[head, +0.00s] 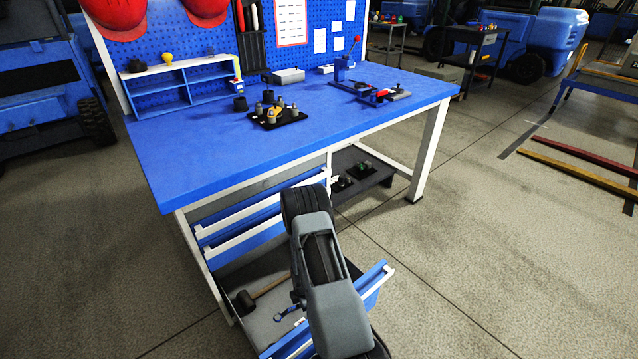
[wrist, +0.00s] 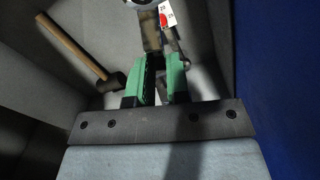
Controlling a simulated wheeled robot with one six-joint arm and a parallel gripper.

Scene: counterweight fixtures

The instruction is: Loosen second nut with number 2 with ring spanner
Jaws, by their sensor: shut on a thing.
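My gripper (wrist: 163,62), with green fingers, is down in the open lower drawer and shut on a ring spanner (wrist: 151,36). The spanner's ring end is at the top edge of the wrist view, beside a white tag with a red dot (wrist: 167,14). In the head view part of the spanner (head: 288,313) shows blue beside my gripper, and my arm hides the rest. On the blue workbench stands a black plate (head: 292,118) with several dark posts and a yellow part. The nuts and their numbers are too small to make out.
A wooden-handled mallet (head: 266,288) lies in the same open drawer (head: 376,277), left of my gripper. The drawer walls stand close around my gripper. The workbench (head: 200,165) has a shelf unit (head: 180,88) and a red-handled fixture (head: 375,94). Its front left area is clear.

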